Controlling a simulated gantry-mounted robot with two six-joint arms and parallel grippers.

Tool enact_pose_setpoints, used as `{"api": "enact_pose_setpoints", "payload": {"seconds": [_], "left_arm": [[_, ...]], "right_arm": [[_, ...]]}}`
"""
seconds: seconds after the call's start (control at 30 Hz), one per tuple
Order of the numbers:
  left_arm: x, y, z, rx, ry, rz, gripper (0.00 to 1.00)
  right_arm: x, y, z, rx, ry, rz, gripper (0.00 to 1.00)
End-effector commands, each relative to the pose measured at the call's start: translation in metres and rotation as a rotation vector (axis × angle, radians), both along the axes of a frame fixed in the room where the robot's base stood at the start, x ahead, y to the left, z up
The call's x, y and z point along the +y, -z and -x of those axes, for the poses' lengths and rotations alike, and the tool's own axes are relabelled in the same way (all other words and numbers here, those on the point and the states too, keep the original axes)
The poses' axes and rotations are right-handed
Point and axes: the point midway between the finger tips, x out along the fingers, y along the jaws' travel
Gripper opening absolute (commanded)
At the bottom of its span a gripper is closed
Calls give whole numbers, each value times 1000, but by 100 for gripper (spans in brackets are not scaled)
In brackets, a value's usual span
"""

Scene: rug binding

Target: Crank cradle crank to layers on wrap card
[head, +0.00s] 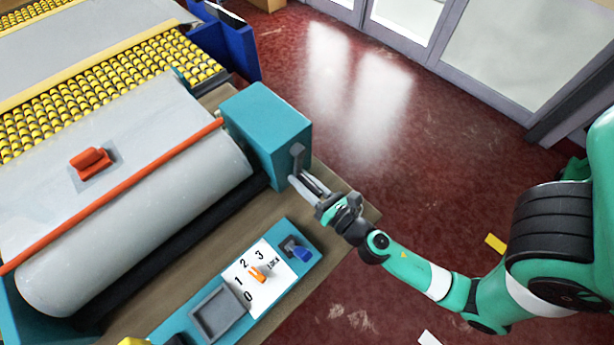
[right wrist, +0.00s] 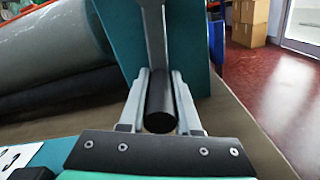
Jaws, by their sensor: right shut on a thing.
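The cradle crank (head: 297,160) is a grey arm on the end of a teal housing (head: 264,125). Its black handle (right wrist: 161,105) shows between the fingers in the right wrist view. My right gripper (head: 305,183) is shut on that handle, and the fingers (right wrist: 160,100) lie on both sides of it. The wrap card (head: 258,278) is a white plate marked 0, 1, 2, 3 and LOCK, with an orange pointer (head: 257,273) near its middle. Small print on it is too small to read. My left gripper is not in view.
A large grey roll (head: 140,235) lies left of the housing, with an orange bar (head: 120,190) along it. A blue knob (head: 301,253) and a grey tray (head: 217,314) flank the card. Cardboard boxes (right wrist: 249,22) stand on the red floor beyond.

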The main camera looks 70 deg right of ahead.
Motion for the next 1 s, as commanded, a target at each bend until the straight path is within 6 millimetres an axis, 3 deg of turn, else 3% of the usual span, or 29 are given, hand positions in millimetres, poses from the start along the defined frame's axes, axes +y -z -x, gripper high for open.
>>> {"api": "enact_pose_setpoints", "payload": {"seconds": [0.5,1.0], "left_arm": [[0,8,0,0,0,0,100],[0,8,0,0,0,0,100]], "right_arm": [[24,-7,-11,-129,-1,-291,0],[27,-9,-12,-147,1,-333,0]]}}
